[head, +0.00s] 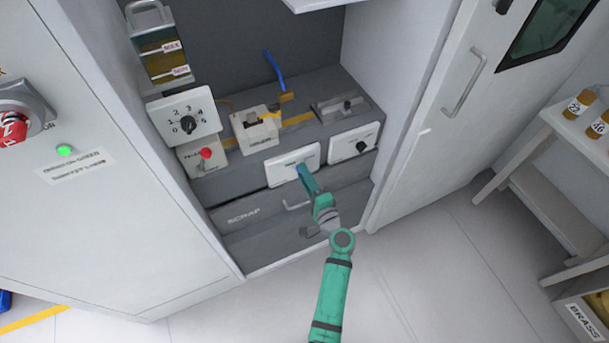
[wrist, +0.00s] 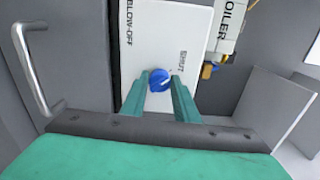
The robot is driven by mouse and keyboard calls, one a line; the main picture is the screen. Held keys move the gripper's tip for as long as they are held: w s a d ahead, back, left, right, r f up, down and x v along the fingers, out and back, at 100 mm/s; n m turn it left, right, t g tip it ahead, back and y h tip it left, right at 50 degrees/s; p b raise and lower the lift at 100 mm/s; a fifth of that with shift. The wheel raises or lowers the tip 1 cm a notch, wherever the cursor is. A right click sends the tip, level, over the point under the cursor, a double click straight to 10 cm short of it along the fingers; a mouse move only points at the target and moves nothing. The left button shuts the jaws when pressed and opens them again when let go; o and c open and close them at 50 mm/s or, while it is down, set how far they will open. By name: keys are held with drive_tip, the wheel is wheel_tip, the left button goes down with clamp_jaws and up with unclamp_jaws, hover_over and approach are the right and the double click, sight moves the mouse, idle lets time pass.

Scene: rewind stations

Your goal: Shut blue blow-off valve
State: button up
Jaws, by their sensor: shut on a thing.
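The blue blow-off valve is a round blue knob (wrist: 160,79) on a white panel (wrist: 150,30) marked BLOW-OFF, with a small label at the right that seems to read SHUT. In the wrist view the knob sits between the two green fingers of my gripper (wrist: 162,90), which is shut on it. A pale mark shows on the knob, but its exact setting is too small to tell. In the head view my gripper (head: 301,170) reaches the white panel (head: 280,171) on the cabinet front and mostly hides the knob.
A white panel with a black knob (head: 361,146) is to the right. A red-topped switch (head: 206,154) and a numbered dial (head: 187,122) are to the left. A blue lever (head: 274,68) stands behind. The floor in front is clear.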

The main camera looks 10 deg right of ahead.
drive_tip(key=shift+f+n, duration=0.1)
drive_tip(key=shift+n, duration=0.3)
drive_tip(key=o, duration=1.1)
drive_tip(key=shift+c, duration=0.2)
drive_tip(key=shift+s, duration=0.1)
drive_tip(key=v, duration=1)
drive_tip(key=shift+s+d, duration=0.15)
drive_tip(key=shift+s, duration=0.2)
